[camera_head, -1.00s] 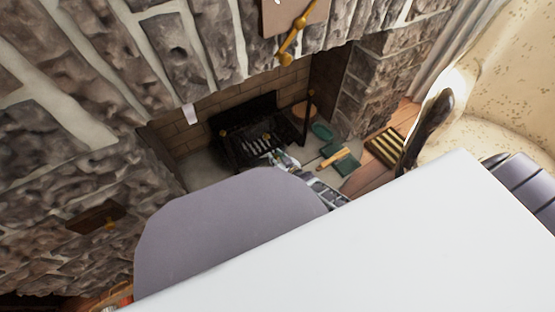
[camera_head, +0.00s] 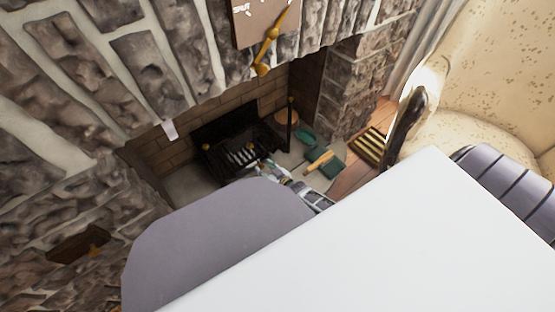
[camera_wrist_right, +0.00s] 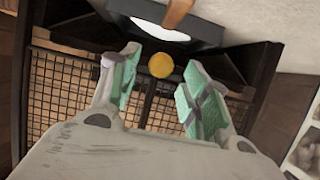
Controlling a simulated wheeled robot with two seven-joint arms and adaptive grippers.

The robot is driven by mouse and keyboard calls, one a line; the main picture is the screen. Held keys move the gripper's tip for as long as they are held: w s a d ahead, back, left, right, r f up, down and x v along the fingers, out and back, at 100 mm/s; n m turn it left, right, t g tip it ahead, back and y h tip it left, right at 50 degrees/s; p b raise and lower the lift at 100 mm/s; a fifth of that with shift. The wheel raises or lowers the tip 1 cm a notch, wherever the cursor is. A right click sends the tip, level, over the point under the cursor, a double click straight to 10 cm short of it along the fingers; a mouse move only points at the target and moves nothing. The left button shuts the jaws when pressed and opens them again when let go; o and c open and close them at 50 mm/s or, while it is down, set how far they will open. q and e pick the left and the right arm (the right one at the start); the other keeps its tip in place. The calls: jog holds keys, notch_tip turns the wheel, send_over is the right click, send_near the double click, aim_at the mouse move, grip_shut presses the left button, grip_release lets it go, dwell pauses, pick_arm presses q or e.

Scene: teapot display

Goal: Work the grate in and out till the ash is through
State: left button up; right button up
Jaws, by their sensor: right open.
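The black grate assembly (camera_head: 238,148) stands inside the stone fireplace, with pale bars low in its front. In the right wrist view, a round yellow knob (camera_wrist_right: 161,65) shows on its dark front, with brass-coloured mesh (camera_wrist_right: 65,85) behind. My right gripper (camera_head: 268,168) is just in front of the grate in the head view. In the right wrist view its green-padded fingers (camera_wrist_right: 161,72) are open, one on each side of the knob in the picture. I see no contact, and the depth gap is unclear. Ash cannot be made out. My left gripper is out of view.
A green tray (camera_head: 328,166) with a wooden-handled tool (camera_head: 319,161) lies on the hearth right of the grate. A slatted wooden piece (camera_head: 369,147) and a cream armchair (camera_head: 465,120) stand further right. The fireplace's stone wall (camera_head: 360,85) borders the opening.

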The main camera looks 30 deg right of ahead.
jog(key=v, duration=0.9)
dwell(0.4)
jog(key=shift+s+r, duration=0.1)
dwell(0.3)
